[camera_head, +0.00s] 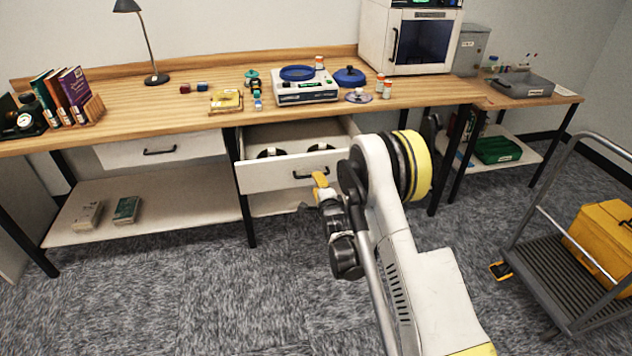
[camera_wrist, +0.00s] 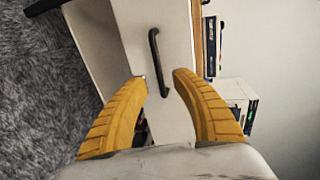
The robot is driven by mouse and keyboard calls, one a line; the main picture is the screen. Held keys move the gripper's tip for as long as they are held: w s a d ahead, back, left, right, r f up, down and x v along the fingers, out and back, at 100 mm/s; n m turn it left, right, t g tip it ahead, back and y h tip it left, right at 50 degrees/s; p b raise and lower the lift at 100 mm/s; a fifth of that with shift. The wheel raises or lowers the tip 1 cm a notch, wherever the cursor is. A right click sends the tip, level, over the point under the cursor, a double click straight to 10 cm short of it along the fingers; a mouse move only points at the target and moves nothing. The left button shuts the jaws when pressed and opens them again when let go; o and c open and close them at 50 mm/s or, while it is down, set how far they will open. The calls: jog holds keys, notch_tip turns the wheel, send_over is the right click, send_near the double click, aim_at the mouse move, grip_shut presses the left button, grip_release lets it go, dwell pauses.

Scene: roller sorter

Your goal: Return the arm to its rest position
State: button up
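My gripper (camera_head: 320,183) hangs in front of the bench, overlapping the open drawer (camera_head: 280,177) in the head view; its yellow finger shows near that drawer's handle. I cannot tell from there how far apart they are. In the wrist view my gripper (camera_wrist: 161,92) has its two yellow fingers spread, with nothing held between them. A white drawer front with a black handle (camera_wrist: 157,62) lies beyond the fingertips. My arm is bent and stretches out over the carpet.
The open drawer juts from the wooden bench (camera_head: 190,95) and holds dark round items. A closed drawer (camera_head: 160,150) is to its left. A grey cart (camera_head: 545,275) with a yellow case (camera_head: 605,245) stands at the right. Carpet (camera_head: 200,300) at front left is clear.

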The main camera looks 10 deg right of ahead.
jog(key=s+r+n+g, duration=0.2)
jog(key=s+r+n, duration=0.2)
jog(key=s+r, duration=0.45)
jog(key=s+r+n+g, duration=0.2)
jog(key=s+r+n, duration=0.3)
jog(key=r, duration=0.7)
jog(key=s+n+g, duration=0.4)
jog(key=s+n, duration=0.5)
jog(key=s, duration=2.2)
jog(key=shift+r+g, duration=0.2)
jog(key=shift+g, duration=0.1)
jog(key=shift+w, duration=0.1)
